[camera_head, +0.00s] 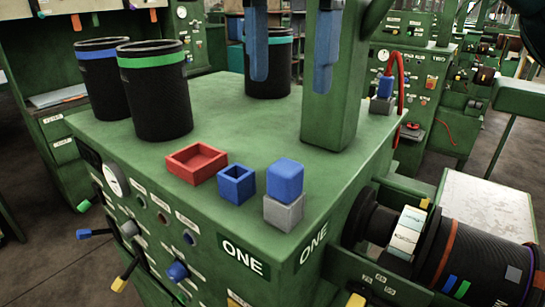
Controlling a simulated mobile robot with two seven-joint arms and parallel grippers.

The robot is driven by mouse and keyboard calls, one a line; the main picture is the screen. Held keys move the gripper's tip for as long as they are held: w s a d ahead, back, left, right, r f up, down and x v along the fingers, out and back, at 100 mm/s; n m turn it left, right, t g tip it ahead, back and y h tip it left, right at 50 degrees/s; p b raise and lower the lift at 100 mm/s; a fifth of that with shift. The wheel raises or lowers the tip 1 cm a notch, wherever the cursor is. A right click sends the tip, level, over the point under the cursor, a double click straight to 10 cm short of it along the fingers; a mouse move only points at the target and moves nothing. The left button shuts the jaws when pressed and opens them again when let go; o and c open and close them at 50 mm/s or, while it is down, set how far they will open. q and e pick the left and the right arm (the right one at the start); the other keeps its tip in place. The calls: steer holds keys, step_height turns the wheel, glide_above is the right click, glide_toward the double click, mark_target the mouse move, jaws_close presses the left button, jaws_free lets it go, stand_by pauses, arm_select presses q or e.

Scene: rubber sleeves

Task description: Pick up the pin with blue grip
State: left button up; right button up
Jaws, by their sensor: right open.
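A blue cube-shaped grip (286,179) sits on a grey square block (283,213) near the front right corner of the green machine top. No pin shaft shows there. A smaller blue piece on a grey base (384,90) stands at the back right corner. A lever with a blue end (96,233) sticks out of the machine's front left face. I cannot tell for certain which is the named pin. My right gripper (290,86) has two blue fingers apart and empty, pointing down above the machine top. My left gripper is not in view.
A red open tray (197,164) and a hollow blue box (236,184) sit left of the grey block. Black sleeves with blue (102,85) and green (153,95) bands stand at the left. A green post (338,115) rises from the top. The middle is clear.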

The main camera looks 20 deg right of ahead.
glide_above(286, 165)
steer(key=f, duration=0.7)
steer(key=shift+s, duration=0.3)
steer(key=shift+w+f, duration=0.15)
steer(key=shift+f, duration=1.35)
steer(key=shift+w+f, duration=0.15)
steer(key=shift+f, duration=1.35)
steer(key=c, duration=1.1)
